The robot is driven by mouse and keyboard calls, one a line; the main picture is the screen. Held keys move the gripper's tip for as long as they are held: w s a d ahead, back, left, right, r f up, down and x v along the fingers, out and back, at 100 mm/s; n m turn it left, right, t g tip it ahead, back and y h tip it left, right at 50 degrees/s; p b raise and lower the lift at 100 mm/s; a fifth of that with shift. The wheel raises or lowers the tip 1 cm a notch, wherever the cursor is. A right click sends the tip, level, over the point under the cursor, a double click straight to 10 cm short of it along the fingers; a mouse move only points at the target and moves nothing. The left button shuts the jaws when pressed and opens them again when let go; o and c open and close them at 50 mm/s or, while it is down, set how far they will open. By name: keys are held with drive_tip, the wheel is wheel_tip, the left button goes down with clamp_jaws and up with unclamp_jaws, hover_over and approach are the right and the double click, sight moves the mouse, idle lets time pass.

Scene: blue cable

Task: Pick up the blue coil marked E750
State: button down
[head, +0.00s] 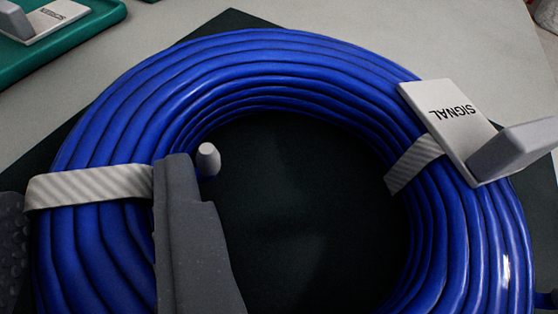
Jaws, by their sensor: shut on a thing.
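The blue coil (300,70) fills most of the view, a thick ring of cable bound with pale striped straps. A white tag (455,130) on its right side reads SIGNAL, upside down, with a grey block at its lower right; no E750 mark is legible. My gripper (95,188) is shut on the coil's left side, by the left strap. One dark grey finger is inside the ring and the other is outside at the left edge, partly cut off. The coil's near part is out of view.
A dark mat (300,215) shows through and around the coil. A small pale peg-like piece (208,160) stands by the inner finger. A green tray (85,38) with a white tag (52,18) is at the upper left.

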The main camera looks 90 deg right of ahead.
drive_tip(key=shift+a+f, duration=0.15)
drive_tip(key=shift+f, duration=0.05)
